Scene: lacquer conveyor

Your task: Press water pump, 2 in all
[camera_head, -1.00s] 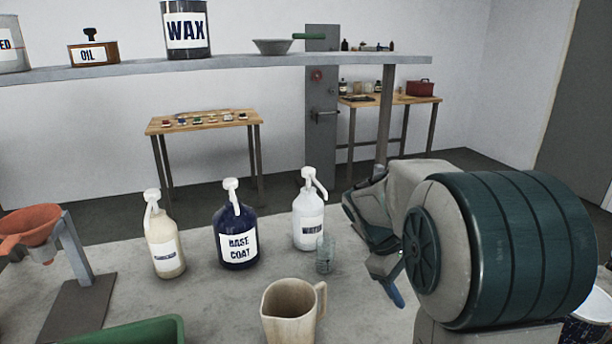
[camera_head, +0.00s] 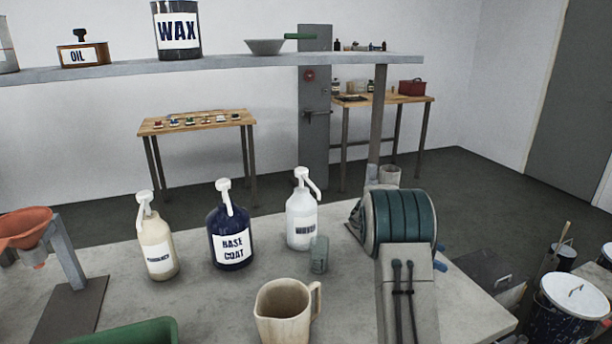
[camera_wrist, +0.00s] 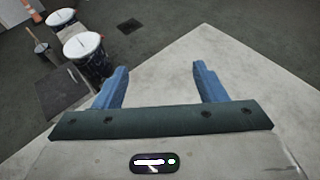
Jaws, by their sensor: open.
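The white pump bottle (camera_head: 301,218), whose small label seems to read WATER, stands upright on the grey bench, its white pump head on top. A dark blue BASE COAT pump bottle (camera_head: 231,235) and a cream pump bottle (camera_head: 157,248) stand to its left. A small grey-green glass (camera_head: 319,255) stands just in front of the white bottle. My gripper (camera_wrist: 160,78) is open and empty in the wrist view, its blue fingers over the bench corner. In the head view it is mostly hidden by my wrist, right of the white bottle and apart from it.
A beige jug (camera_head: 284,312) stands at the front of the bench (camera_head: 215,295). An orange funnel (camera_head: 25,228) on a stand and a green tray (camera_head: 125,333) are at left. An overhead shelf (camera_head: 220,62) spans the back. Lidded buckets (camera_head: 568,305) stand off the bench at right.

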